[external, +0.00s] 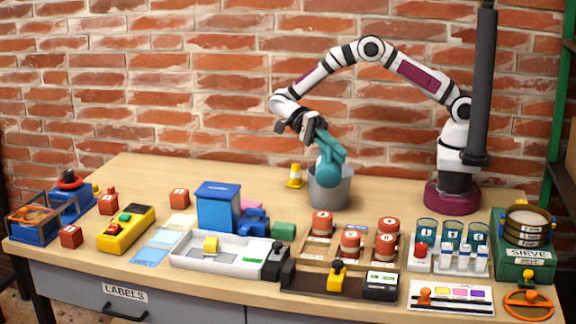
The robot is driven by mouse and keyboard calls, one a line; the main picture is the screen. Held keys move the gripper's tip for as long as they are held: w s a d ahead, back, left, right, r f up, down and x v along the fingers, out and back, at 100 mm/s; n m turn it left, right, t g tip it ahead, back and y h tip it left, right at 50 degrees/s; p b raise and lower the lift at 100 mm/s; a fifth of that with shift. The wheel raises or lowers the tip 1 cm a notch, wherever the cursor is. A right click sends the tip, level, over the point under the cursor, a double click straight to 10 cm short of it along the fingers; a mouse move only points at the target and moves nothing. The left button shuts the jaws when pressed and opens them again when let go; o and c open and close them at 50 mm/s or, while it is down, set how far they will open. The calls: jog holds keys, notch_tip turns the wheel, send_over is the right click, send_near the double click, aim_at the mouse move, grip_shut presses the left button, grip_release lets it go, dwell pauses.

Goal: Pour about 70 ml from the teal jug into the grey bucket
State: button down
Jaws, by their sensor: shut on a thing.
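The teal jug (331,165) is tilted well over, with its lower end over the grey bucket (329,192). My gripper (318,135) is shut on the jug at its upper left side. The grey bucket stands upright on the table, behind the wooden rack. The jug hides part of the bucket's rim and its inside. I cannot see any liquid or stream at this size.
A yellow cone-like object (295,176) stands just left of the bucket. A blue box (218,206) and a wooden rack with several red-topped weights (350,242) are in front. The table (400,190) right of the bucket is clear up to my base.

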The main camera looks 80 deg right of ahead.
aim_at(336, 168)
jog(key=shift+d, duration=0.25)
jog(key=shift+s+a+f+m+t+h, duration=0.15)
jog(key=shift+a+f+m+t+h, duration=0.45)
jog(key=shift+a+f+h, duration=0.6)
jog(key=shift+a+f, duration=0.1)
jog(key=shift+f, duration=0.05)
jog(key=shift+a+f+m+t+h, duration=0.3)
jog(key=shift+a+m+h, duration=0.1)
jog(key=shift+m+h, duration=0.4)
jog(key=shift+a+f+h, duration=0.1)
jog(key=shift+f+h, duration=0.3)
